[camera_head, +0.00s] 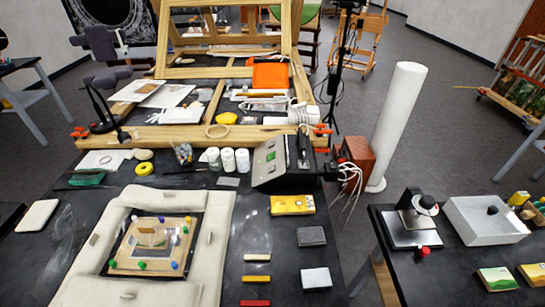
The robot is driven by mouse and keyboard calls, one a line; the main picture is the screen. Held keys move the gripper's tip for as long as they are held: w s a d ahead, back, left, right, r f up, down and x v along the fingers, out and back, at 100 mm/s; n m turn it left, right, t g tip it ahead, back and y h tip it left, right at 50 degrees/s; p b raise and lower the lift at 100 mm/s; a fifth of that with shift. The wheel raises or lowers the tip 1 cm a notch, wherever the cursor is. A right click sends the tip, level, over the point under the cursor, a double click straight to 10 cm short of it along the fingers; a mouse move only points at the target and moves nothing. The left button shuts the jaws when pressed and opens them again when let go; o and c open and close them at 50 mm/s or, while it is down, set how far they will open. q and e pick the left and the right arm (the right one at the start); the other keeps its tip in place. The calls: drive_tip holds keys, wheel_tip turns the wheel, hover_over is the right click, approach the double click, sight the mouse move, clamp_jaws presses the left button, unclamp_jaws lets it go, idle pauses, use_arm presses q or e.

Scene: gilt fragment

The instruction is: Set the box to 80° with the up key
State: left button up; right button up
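The grey control box (266,174) stands at the back right of the black table, its sloped panel turned to the left. A small lit green display (271,156) is on the panel. Its digits are too small to read, and I cannot make out the up key among the small marks on the panel. A dark-handled tool (303,148) stands upright at the box's right side. Neither of my grippers is in view.
White jars (228,160) stand just left of the box. A yellow block (292,204) lies in front. A wooden block (358,160) with cables stands to the right.

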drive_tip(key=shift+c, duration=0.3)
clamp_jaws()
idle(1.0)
